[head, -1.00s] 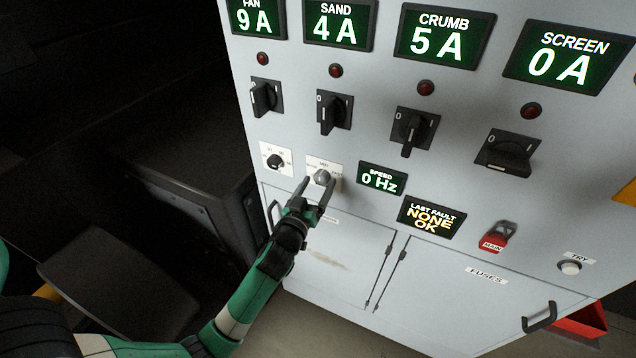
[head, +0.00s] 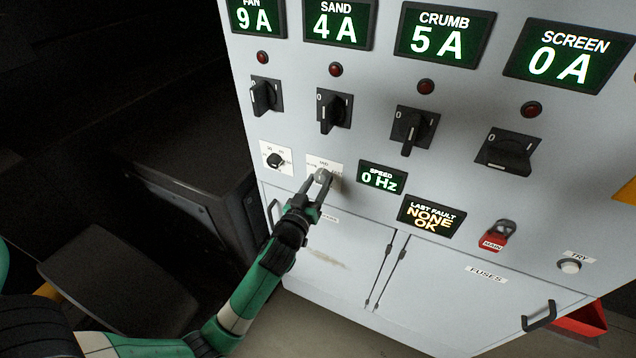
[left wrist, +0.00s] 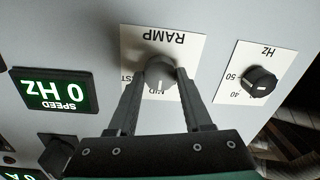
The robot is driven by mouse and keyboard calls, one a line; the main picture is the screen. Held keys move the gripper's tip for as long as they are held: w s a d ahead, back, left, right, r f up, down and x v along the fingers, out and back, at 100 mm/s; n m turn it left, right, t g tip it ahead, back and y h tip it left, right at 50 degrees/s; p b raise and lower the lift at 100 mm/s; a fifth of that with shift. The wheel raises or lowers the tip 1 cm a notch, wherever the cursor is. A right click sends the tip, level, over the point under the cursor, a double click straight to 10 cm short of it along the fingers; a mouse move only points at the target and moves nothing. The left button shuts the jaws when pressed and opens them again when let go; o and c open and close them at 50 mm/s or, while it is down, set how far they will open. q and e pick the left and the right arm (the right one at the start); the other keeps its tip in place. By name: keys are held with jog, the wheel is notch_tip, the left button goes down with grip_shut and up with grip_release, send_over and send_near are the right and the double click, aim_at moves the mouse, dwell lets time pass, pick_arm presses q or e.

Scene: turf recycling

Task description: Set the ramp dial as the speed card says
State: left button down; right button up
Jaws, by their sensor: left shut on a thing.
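The ramp dial is a grey knob (head: 321,176) on a white plate on the cabinet front. The left wrist view shows the same knob (left wrist: 160,73) on a plate (left wrist: 190,45) marked RAMP, with MID and part of another word readable. My left gripper (head: 322,178) has its two fingers on either side of the knob and is shut on it. A pale index line on the knob points toward MID in the left wrist view. The speed card is not seen in these views. My right gripper is not in view.
A black Hz dial (left wrist: 260,80) sits beside the ramp plate. The speed display (head: 382,179) reads 0 Hz. Rotary switches (head: 333,110) and current displays line the panel above.

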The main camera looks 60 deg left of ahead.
pick_arm(q)
jog(key=m, duration=0.5)
jog(key=shift+m, duration=0.4)
jog(key=m+p, duration=0.2)
jog(key=m, duration=0.4)
jog(key=shift+t, duration=0.4)
jog(key=shift+m, duration=0.3)
jog(key=shift+c, duration=1.6)
grip_release()
jog(key=shift+f, duration=0.1)
